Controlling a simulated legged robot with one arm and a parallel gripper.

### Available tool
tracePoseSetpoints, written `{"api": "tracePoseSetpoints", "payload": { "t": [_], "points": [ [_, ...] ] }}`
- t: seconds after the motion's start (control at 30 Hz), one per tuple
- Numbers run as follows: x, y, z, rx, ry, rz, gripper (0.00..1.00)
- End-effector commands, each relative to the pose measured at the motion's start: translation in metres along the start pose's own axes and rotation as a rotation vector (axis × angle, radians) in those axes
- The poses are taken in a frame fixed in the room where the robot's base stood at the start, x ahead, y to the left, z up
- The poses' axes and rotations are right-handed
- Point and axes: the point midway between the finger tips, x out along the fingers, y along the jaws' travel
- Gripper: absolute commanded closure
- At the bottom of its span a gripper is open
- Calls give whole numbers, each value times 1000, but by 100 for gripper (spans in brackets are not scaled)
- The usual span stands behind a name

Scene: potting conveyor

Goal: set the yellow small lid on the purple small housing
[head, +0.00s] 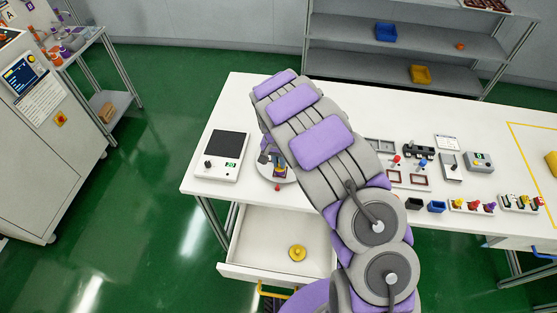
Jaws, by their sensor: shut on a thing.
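My gripper (271,159) is small in the head view, low over a round pale plate (289,179) on the white bench, partly hidden behind my arm. It is shut on a small yellow piece (279,173), which looks like the yellow small lid. Purple parts show just above the yellow piece; I cannot tell whether they are the purple small housing or my wrist. Whether lid and housing touch is too small to tell. Another round yellow lid-like piece (297,253) with a knob lies in the open drawer (257,240) below the bench.
A device with a dark square top (222,157) stands left of the plate. A small red knob (277,187) is at its front. Trays, small bins and coloured parts crowd the bench right of my arm. A shelf (360,65) stands behind.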

Motion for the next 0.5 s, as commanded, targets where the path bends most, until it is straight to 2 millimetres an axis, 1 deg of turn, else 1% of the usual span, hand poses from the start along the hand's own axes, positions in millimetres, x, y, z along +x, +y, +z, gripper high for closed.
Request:
{"api": "tracePoseSetpoints", "payload": {
  "t": [0.1, 0.13, 0.4, 0.5],
  "points": [
    [0, 0, 0, 0, 0, 0, 100],
    [0, 0, 0, 0, 0, 0, 83],
    [0, 0, 0, 0, 1, 0, 57],
    [0, 0, 0, 0, 1, 0, 56]
  ]
}}
